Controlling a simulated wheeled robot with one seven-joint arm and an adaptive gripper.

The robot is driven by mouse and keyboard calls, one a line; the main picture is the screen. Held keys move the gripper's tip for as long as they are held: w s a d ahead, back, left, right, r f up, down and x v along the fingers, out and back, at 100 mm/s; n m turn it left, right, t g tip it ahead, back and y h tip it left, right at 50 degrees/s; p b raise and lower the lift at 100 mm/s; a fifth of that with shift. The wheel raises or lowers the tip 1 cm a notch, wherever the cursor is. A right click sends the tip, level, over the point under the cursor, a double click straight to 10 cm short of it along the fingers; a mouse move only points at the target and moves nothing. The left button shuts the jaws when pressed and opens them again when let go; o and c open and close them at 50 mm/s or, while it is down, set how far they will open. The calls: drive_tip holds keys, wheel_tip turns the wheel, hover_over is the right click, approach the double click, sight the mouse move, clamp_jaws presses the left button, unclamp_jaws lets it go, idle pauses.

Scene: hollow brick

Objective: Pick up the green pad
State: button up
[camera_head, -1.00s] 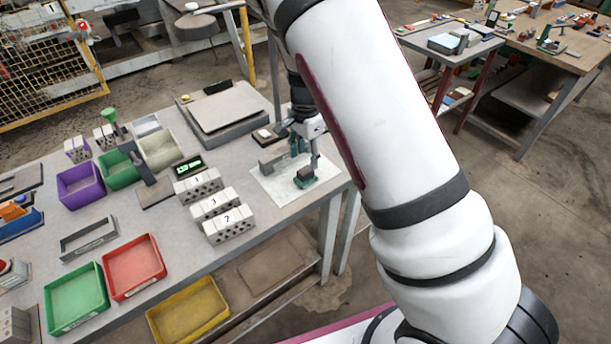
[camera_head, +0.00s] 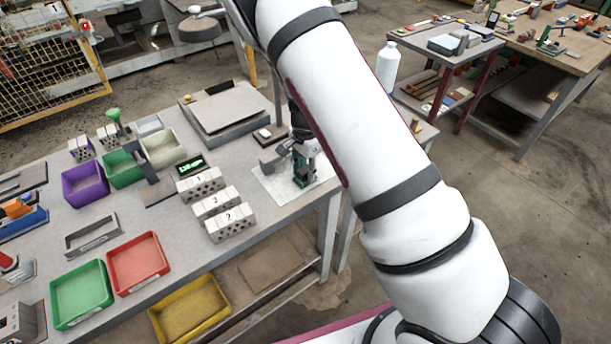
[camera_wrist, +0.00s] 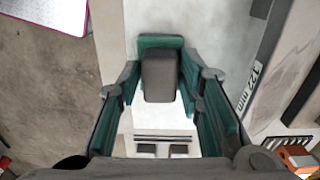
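The green pad (camera_wrist: 150,42) has a dark grey block (camera_wrist: 159,75) standing up from it. It sits on a white sheet (camera_head: 277,188) at the right end of the workbench. My gripper (camera_wrist: 160,88) is lowered over it. One teal-lined finger stands on each side of the block, with the block between them. The fingers are apart; narrow gaps seem to show beside the block, though contact at the tips is hard to judge. In the head view my gripper (camera_head: 303,170) covers most of the pad.
A grey block (camera_head: 271,161) is close left of my gripper. Numbered hollow bricks (camera_head: 230,224) stand further left. Red (camera_head: 137,263), green (camera_head: 79,295) and purple (camera_head: 85,185) bins are on the bench. A flat scale (camera_head: 223,110) is behind. A white bottle (camera_head: 388,67) stands behind my arm.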

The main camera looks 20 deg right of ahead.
sight(305, 169)
clamp_jaws()
drive_tip(key=shift+r, duration=0.15)
drive_tip(key=shift+r, duration=0.5)
wheel_tip(305, 169, up, 2)
drive_tip(key=shift+w+r+b, duration=0.1)
drive_tip(key=shift+r+b, duration=0.05)
drive_tip(key=shift+b, duration=0.3)
drive_tip(key=s+d+r, duration=0.1)
drive_tip(key=s, duration=1.5)
drive_tip(key=shift+r, duration=0.25)
drive_tip(key=shift+s, duration=0.1)
